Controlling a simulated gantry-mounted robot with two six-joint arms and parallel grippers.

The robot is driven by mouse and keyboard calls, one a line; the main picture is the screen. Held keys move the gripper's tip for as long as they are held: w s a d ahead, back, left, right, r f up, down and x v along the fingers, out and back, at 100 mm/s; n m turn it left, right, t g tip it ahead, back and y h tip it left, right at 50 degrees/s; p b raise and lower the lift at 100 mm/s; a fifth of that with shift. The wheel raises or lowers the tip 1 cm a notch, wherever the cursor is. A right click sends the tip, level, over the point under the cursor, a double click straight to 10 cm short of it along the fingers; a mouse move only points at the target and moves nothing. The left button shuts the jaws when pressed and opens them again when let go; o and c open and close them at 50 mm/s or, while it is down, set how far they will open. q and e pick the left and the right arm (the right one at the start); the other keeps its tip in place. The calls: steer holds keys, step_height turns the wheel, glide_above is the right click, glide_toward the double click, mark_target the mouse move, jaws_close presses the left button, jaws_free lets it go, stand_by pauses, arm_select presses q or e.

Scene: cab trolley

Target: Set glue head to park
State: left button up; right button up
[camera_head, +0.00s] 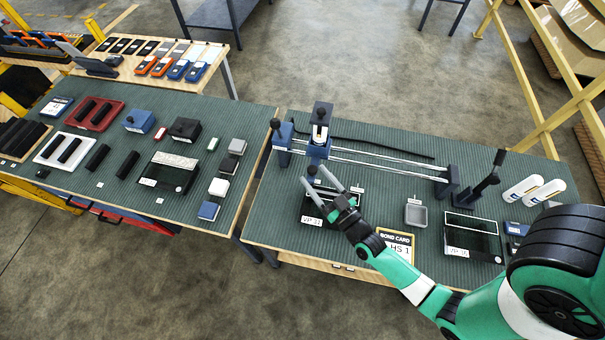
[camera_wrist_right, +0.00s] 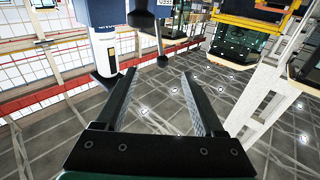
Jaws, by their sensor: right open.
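The blue glue head (camera_head: 318,146), with a dark upright block on top, sits on two pale rails (camera_head: 375,164) near their left end. My right gripper (camera_head: 313,177) is open and empty, just in front of and below the glue head. In the right wrist view, the open fingers (camera_wrist_right: 158,76) have nothing between them. A dark round-ended rod (camera_wrist_right: 141,18) and a blue block (camera_wrist_right: 104,12) show just beyond the fingertips; I cannot tell whether they belong to the glue head. No readable park mark shows. My left gripper is out of view.
A blue end bracket (camera_head: 283,142) with a dark knob stands at the rails' left end, a dark bracket (camera_head: 446,184) at the right. A black tray VP 36 (camera_head: 470,225), a small grey tray (camera_head: 416,214) and a black lever (camera_head: 489,178) are to the right.

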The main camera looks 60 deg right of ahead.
mark_target(317, 150)
steer(key=s+f+g+b, duration=0.1)
steer(key=s+f+b, duration=0.1)
steer(key=s+f, duration=0.3)
steer(key=x, duration=1.3)
steer(key=shift+d+f+m+b, duration=0.25)
steer(key=shift+m+b, duration=0.05)
steer(key=shift+b, duration=0.1)
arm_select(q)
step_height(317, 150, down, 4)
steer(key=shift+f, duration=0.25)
arm_select(e)
jaws_close()
